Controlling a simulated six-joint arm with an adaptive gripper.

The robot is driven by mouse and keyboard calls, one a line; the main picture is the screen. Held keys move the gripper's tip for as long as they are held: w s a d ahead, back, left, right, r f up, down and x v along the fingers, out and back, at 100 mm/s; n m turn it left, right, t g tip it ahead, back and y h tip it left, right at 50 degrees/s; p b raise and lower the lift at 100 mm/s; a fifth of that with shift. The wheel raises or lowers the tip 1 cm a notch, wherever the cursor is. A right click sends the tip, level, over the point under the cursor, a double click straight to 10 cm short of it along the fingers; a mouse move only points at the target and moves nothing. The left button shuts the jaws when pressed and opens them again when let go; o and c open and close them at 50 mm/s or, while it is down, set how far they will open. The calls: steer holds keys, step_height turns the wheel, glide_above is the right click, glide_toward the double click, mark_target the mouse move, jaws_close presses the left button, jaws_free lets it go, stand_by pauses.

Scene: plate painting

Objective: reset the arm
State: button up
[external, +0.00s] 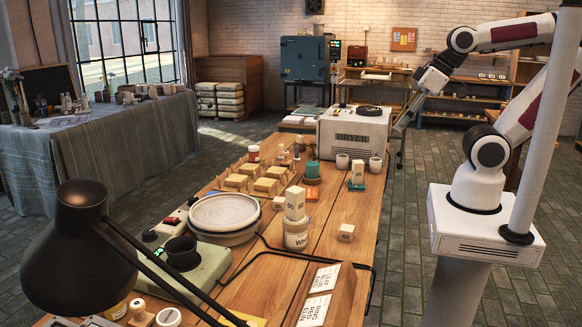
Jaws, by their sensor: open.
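My arm reaches in from the right of the external view, above and beside the wooden table. My gripper (403,122) hangs in the air near the right of the dryer (353,134), pointing down and to the left. It is open, and I see nothing held in it. It is apart from the table and the objects on it. Its fingertips are small and dark in this view.
A black lamp (82,240) stands in front at the left. The air around my gripper is clear.

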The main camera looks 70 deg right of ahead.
steer(key=shift+s+d+f+g+h, duration=0.15)
steer(key=shift+s+d, duration=0.25)
steer(key=shift+s, duration=0.2)
steer(key=shift+s+d+f+g+h, duration=0.15)
steer(key=shift+s+d, duration=0.2)
steer(key=shift+s, duration=0.25)
